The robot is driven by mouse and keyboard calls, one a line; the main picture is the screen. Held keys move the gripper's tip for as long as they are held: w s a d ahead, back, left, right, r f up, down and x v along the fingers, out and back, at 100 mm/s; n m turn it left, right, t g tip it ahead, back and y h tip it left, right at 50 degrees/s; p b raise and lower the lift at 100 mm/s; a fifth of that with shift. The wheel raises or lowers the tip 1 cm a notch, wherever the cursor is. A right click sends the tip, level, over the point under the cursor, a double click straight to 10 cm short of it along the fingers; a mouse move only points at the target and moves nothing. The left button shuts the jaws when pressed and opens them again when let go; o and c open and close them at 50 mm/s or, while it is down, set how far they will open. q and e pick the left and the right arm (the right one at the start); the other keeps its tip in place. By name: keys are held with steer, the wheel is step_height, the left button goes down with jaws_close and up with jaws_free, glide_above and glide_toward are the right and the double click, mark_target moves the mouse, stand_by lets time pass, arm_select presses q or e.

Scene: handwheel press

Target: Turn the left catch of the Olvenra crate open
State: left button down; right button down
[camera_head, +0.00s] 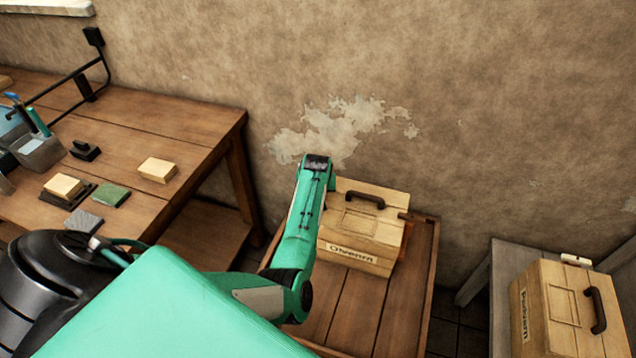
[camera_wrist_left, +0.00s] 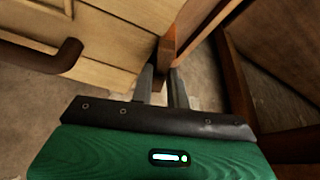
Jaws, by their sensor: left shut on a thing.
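The Olvenra crate (camera_head: 350,262), a pale wooden box with a dark handle (camera_head: 365,198) and a name label, stands on a low brown wooden table. My left arm comes down at its left side and hides that part in the head view. In the left wrist view the crate's planks (camera_wrist_left: 110,45) fill the upper left. A reddish-brown wooden catch (camera_wrist_left: 167,47) sticks out at the crate's edge. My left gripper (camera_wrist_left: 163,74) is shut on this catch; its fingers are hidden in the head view. My right gripper is not in view.
A second similar crate (camera_head: 568,325) stands on a grey table at the right. A workbench (camera_head: 190,117) with blocks and a tool holder is at the left. The low table (camera_head: 400,310) has bare room in front of the Olvenra crate. A wall stands behind.

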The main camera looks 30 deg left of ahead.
arm_select(q)
steer(key=shift+a+r+m+t+h+p, duration=0.15)
steer(key=shift+m+h+p, duration=0.1)
steer(key=shift+m+p, duration=0.55)
steer(key=shift+f+m+t+h+p, duration=0.15)
steer(key=shift+m+h+p, duration=0.1)
steer(key=shift+m+p, duration=0.5)
steer(key=shift+m, duration=0.25)
steer(key=c, duration=1.4)
jaws_free()
steer(key=shift+o, duration=0.2)
steer(key=shift+s+r, duration=0.1)
steer(key=v, duration=1.3)
steer(key=shift+r+b, duration=0.3)
steer(key=shift+s, duration=0.1)
